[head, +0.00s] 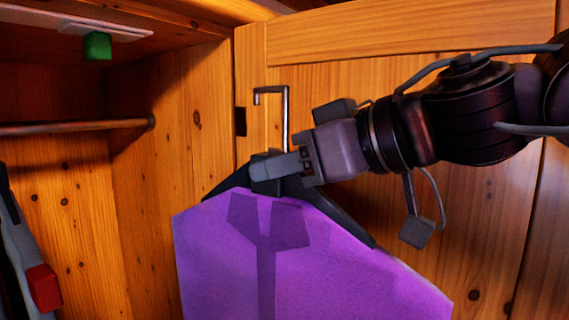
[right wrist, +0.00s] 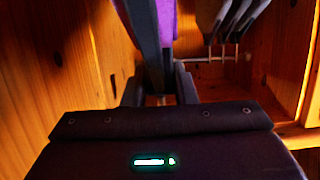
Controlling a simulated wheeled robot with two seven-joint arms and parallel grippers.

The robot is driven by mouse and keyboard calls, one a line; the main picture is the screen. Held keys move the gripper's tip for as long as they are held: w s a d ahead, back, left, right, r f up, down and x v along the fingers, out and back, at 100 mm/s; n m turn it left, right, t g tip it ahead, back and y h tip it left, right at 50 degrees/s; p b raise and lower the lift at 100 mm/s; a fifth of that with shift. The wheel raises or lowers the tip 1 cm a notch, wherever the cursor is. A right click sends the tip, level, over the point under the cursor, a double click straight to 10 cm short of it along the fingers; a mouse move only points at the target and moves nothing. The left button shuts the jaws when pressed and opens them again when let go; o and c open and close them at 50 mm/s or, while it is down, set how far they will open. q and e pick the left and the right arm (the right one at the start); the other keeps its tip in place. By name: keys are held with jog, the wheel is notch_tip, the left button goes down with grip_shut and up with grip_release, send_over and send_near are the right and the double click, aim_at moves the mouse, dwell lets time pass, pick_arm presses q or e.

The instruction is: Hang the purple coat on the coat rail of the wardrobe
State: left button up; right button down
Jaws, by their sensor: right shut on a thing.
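The purple coat (head: 330,260) hangs on a black hanger (head: 345,222) with a grey metal hook (head: 287,115). My right gripper (head: 268,172) is shut on the hanger just under the hook. The hook stands up free, its open end pointing left. The coat rail (head: 75,128) is a dark bar inside the wardrobe at left, apart from the hook. In the right wrist view the hanger (right wrist: 150,50) runs between the fingers (right wrist: 160,88), with a strip of purple coat (right wrist: 166,20) behind. The coat's lower part is out of frame. My left gripper is not in view.
A grey garment (head: 18,245) with a red block (head: 43,288) is at the left edge. Several grey garments (right wrist: 235,20) hang from the rail in the right wrist view. A green block (head: 97,46) is under the wardrobe's top. A wooden panel (head: 400,220) stands behind my right arm.

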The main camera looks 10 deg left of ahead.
jog(key=shift+a+r, duration=0.15)
jog(key=shift+w+a, duration=0.15)
jog(key=shift+a, duration=0.4)
jog(key=shift+w+a, duration=0.65)
jog(key=shift+a, duration=1.05)
jog(key=shift+w+a, duration=0.6)
jog(key=shift+a, duration=1.05)
jog(key=shift+w+a, duration=0.65)
jog(key=shift+a, duration=1.05)
jog(key=w+a, duration=0.4)
jog(key=a, duration=0.7)
jog(key=shift+a, duration=0.15)
jog(key=shift+w, duration=0.1)
